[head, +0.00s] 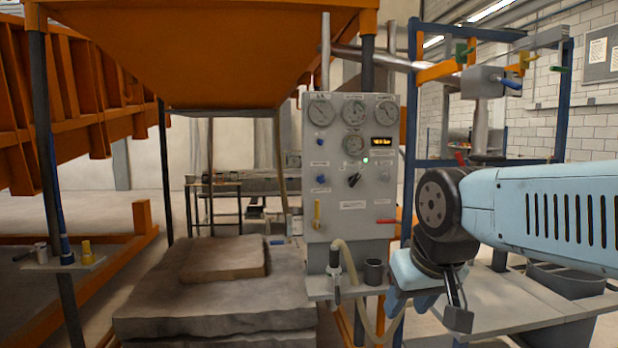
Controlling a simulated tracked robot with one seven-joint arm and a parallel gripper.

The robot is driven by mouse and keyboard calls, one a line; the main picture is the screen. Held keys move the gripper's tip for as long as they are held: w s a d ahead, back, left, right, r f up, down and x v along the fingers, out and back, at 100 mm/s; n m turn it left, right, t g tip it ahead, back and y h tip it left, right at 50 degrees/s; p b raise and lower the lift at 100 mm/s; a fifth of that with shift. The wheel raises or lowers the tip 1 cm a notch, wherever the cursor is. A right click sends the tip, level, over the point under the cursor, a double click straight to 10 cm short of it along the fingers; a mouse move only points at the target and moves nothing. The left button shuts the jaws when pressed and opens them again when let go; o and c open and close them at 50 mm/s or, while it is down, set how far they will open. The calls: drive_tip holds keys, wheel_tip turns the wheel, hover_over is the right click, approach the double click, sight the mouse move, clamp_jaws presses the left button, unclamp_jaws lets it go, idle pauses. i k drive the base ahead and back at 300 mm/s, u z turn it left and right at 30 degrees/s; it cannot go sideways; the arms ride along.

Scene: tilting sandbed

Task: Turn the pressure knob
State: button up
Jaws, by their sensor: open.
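A grey control panel (352,240) stands upright in the middle of the view. Its face carries several round gauges, a small lit display (381,141) and a green light. Below the gauges are a black knob (354,180), an upper blue knob (320,141), a lower blue knob (321,179) and a grey knob (384,176). The labels are too small to read, so I cannot tell which is the pressure knob. My gripper (438,308) hangs open and empty at the right, lower than the knobs and apart from the panel. Its fingers are partly hidden.
A yellow lever (317,213) and a red lever (386,221) sit low on the panel. A hose (350,262) and dark cup (373,272) are at the ledge below. Stone slabs (215,290) lie left; an orange hopper (200,50) hangs above. A blue frame (562,90) stands right.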

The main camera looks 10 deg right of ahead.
sight(321, 179)
drive_tip(key=i, duration=1.55)
drive_tip(key=z, duration=0.05)
